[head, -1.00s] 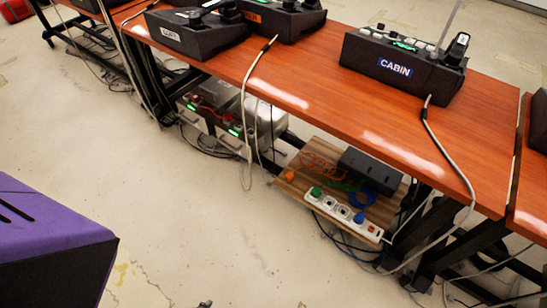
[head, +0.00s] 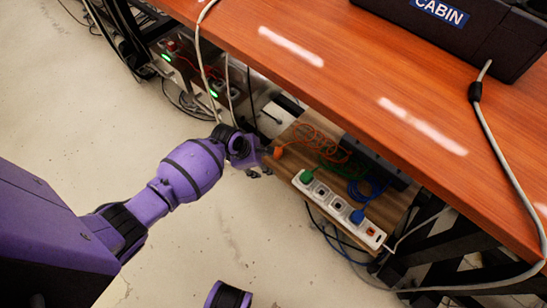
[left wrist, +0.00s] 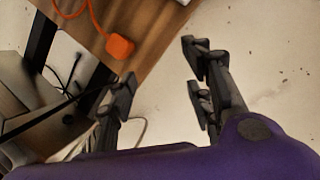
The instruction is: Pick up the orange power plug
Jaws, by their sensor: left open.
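The orange power plug (head: 278,153) lies loose near the left edge of a wooden shelf (head: 285,165) under the table, with an orange cord curling from it. It also shows in the left wrist view (left wrist: 120,46), at the top, just beyond the left finger. My left gripper (head: 260,168) is open and empty beside the shelf's left corner, close to the plug. In the left wrist view its fingers (left wrist: 160,82) are spread apart, with floor and shelf edge between them. The plug is outside the gap and I see no contact. My right gripper is not in view.
The red-brown tabletop (head: 350,75) overhangs the shelf. Grey cables hang near my left gripper. The pale floor (head: 210,235) in front is free.

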